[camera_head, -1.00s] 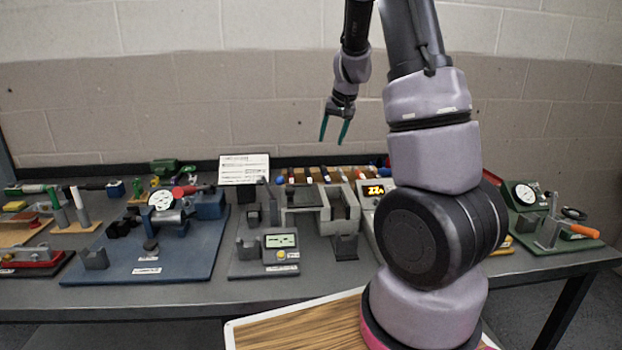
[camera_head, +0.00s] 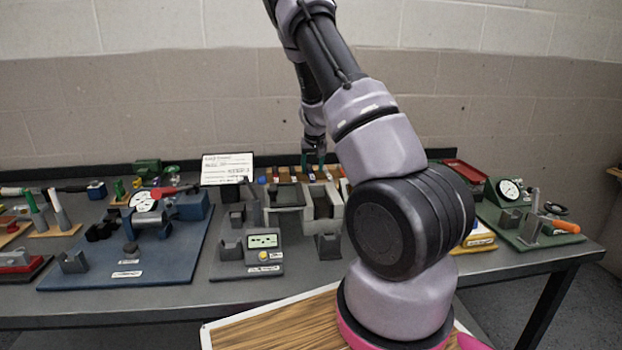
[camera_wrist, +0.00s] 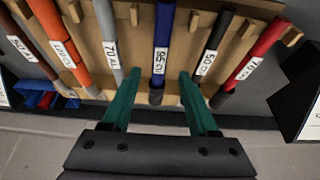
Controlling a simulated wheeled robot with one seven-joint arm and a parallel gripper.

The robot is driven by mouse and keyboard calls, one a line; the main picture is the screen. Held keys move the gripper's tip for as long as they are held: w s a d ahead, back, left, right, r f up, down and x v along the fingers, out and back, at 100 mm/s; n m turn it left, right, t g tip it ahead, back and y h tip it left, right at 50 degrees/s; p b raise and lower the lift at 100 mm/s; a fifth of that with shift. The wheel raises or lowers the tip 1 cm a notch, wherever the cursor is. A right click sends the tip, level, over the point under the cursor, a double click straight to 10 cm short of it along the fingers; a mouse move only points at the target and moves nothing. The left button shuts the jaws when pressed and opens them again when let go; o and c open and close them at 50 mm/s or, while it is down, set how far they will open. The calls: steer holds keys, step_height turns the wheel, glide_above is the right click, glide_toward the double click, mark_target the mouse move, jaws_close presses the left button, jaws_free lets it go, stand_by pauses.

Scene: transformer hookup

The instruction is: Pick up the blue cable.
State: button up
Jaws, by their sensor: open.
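The blue cable (camera_wrist: 163,40) lies in a wooden rack in the wrist view, with a white label reading about 95 and a dark end toward my gripper. My gripper (camera_wrist: 155,85) is open, its two green fingers on either side of the line of the blue cable near its dark end. Nothing is held. I cannot tell the height gap between fingers and cable. In the head view my gripper (camera_head: 314,160) is at the cable rack at the back of the table, and the blue cable is hard to make out there.
The rack (camera_wrist: 180,70) also holds a grey cable (camera_wrist: 108,35) to the left and a black cable (camera_wrist: 215,40) to the right, with orange, brown and red ones farther out. A dark block (camera_wrist: 300,105) stands at the right. A white sign (camera_head: 227,168) stands left of the rack.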

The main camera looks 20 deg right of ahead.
mark_target(312, 176)
steer(key=shift+x, duration=1.6)
steer(key=shift+s, duration=0.15)
jaws_close()
